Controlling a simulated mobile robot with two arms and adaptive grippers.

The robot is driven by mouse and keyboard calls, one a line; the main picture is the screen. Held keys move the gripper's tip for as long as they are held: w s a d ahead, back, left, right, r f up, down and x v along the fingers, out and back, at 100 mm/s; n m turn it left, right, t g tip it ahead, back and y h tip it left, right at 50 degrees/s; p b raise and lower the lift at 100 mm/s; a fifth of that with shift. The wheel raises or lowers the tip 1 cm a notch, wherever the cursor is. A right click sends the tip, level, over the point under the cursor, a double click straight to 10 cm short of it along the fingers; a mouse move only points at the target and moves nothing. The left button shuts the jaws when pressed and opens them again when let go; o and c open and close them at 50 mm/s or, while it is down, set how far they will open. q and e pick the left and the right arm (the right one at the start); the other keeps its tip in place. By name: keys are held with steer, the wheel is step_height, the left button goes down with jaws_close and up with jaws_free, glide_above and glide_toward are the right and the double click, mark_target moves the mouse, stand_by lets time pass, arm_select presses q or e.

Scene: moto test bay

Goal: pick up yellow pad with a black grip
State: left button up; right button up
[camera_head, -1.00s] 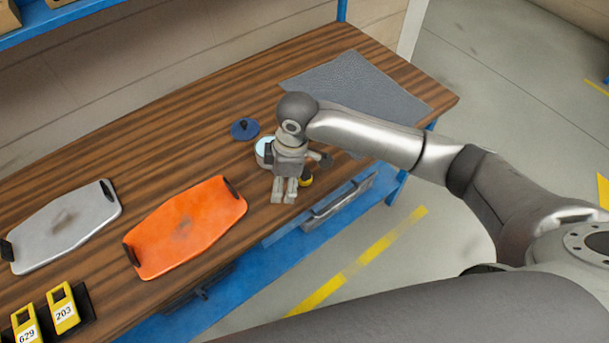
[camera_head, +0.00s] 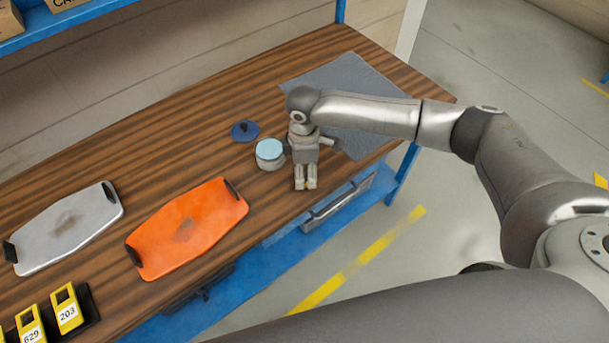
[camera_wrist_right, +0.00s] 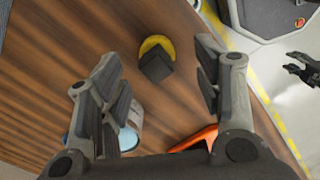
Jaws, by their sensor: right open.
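The yellow pad with a black grip (camera_wrist_right: 157,62) shows in the right wrist view on the wooden table. It is round, with a dark block-like grip on top. My right gripper (camera_wrist_right: 160,80) is open and empty above the table, its two fingers to either side of the pad in this picture; I cannot tell its height above it. In the head view my right gripper (camera_head: 306,184) points down near the table's front edge and the pad is hidden there. A dark jointed part at the right edge of the wrist view looks like my left gripper (camera_wrist_right: 301,68).
A jar with a light blue top (camera_head: 270,154) stands just left of my right gripper. A blue round pad (camera_head: 245,131) lies behind it. An orange tray (camera_head: 205,210), a silver tray (camera_head: 95,215) and yellow numbered tags (camera_head: 67,309) are further left. A grey mat (camera_head: 375,88) lies at the right.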

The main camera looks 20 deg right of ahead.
mark_target(305, 172)
steer(key=shift+w+d+f, duration=0.1)
steer(key=shift+w+f, duration=0.05)
steer(key=shift+f, duration=1.7)
steer(key=c, duration=1)
